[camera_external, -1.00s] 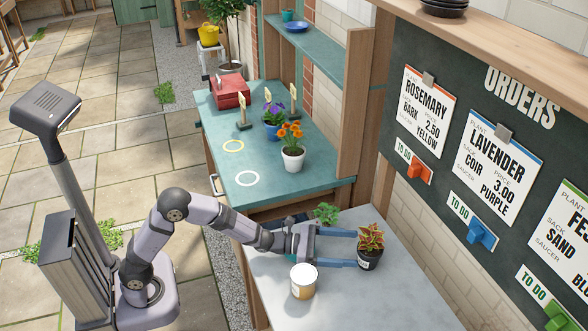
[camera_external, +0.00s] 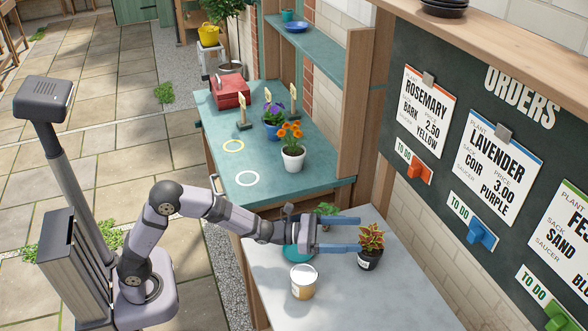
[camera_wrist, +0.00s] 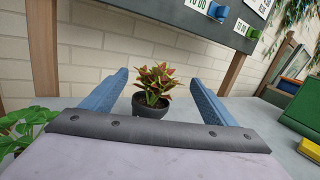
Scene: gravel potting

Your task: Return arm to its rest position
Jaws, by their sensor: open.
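My gripper (camera_external: 358,233) is open and empty above the grey bench (camera_external: 345,305). Its two blue fingers reach right, toward a red-and-green leafy plant in a dark pot (camera_external: 369,262). That pot stands upright on the bench, beyond the fingertips and apart from them as far as I can tell. In the wrist view the dark pot (camera_wrist: 151,108) shows between the two blue fingers, farther off. My arm is stretched out from its base at the lower left.
A cream tub (camera_external: 303,284) stands on the bench near my gripper. A green plant (camera_external: 327,209) and a teal round thing (camera_external: 299,257) are partly hidden by the gripper. A white pot with orange flowers (camera_external: 292,162) stands on the teal table (camera_external: 215,165). The order board (camera_external: 440,150) rises at right.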

